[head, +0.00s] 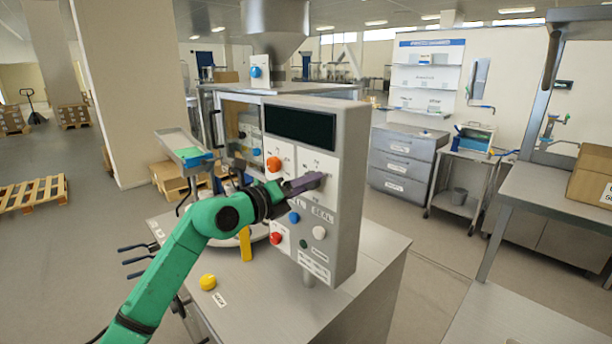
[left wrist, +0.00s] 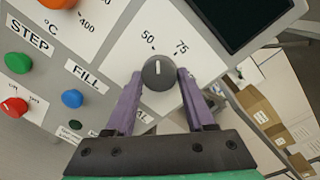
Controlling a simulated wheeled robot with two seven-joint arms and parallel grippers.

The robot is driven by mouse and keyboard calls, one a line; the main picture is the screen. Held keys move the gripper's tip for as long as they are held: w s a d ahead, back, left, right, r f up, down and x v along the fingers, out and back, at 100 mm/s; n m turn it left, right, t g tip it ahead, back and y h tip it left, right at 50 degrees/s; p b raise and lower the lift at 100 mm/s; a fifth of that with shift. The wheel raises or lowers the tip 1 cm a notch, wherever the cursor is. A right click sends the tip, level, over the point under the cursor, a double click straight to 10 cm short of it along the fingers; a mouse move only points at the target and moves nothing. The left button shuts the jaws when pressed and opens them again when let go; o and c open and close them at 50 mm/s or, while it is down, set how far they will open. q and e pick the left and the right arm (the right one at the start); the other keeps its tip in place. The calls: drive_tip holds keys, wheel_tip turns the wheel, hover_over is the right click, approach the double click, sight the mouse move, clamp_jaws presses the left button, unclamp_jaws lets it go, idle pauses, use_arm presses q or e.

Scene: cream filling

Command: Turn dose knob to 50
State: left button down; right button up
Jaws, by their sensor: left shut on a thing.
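The dose knob (left wrist: 158,74) is a dark round knob on a white label plate in the left wrist view. Its white pointer line points nearly straight up in that view, towards the gap between the printed 50 and 75 and closer to the 50. My right gripper is not in view.
An orange knob (head: 274,164) sits left of the gripper. Blue (head: 294,218), red (head: 276,238) and white (head: 319,232) buttons lie below it. A dark display (head: 300,126) is above. A yellow button (head: 207,282) stands on the steel table.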

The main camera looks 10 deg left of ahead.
use_arm(q)
drive_tip(key=shift+r+n+p, duration=0.15)
drive_tip(key=shift+n+p, duration=1.2)
drive_tip(key=shift+n, duration=0.15)
drive_tip(key=shift+c, duration=1.3)
unclamp_jaws()
drive_tip(key=shift+a, duration=0.1)
drive_tip(key=b+v, duration=0.7)
drive_tip(key=v, duration=0.7)
drive_tip(key=shift+s+a, duration=0.15)
